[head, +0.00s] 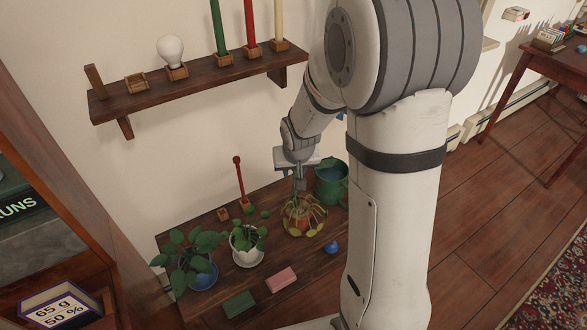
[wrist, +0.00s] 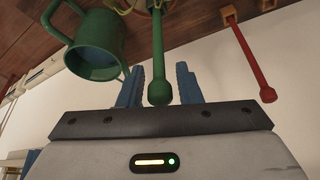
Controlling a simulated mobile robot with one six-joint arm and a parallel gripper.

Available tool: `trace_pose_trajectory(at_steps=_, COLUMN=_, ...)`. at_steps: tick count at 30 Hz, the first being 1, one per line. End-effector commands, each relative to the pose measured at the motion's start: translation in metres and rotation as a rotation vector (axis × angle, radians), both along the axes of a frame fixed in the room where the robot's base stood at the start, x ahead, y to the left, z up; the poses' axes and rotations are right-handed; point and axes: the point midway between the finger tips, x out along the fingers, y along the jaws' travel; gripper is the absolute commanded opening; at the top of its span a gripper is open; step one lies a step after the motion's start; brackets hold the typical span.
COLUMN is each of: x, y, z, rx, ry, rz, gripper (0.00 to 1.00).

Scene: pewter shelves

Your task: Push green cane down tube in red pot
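The green cane (wrist: 157,45) stands up with its round knob between my gripper's two blue fingers in the wrist view. My gripper (wrist: 159,82) is open, with a gap on each side of the cane. In the head view my gripper (head: 299,184) points down just above a reddish pot (head: 302,217), largely covered by drooping yellow-green leaves. The cane's lower end runs towards this plant in the wrist view. The tube cannot be made out, so how deep the cane sits in it cannot be told.
A green watering can (head: 331,185) stands close right of the pot. A red cane (head: 239,178) stands to the left in a wooden holder. White (head: 246,259) and blue (head: 203,276) potted plants, a blue object (head: 332,247) and two blocks (head: 281,279) are nearer. A candle shelf (head: 190,85) hangs above.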

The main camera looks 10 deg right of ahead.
Motion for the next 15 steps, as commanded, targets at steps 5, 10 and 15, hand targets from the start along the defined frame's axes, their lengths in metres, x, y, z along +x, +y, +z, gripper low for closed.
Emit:
trace_pose_trajectory(at_steps=5, x=-0.005, y=0.001, z=0.018, rx=-0.001, ry=-0.003, rz=0.001, gripper=0.31)
trace_pose_trajectory(at_steps=10, x=-0.018, y=0.002, z=0.051, rx=0.0, ry=-0.005, rz=0.0, gripper=0.31)
trace_pose_trajectory(at_steps=15, x=-0.032, y=0.004, z=0.083, rx=0.0, ry=-0.004, rz=0.001, gripper=0.31)
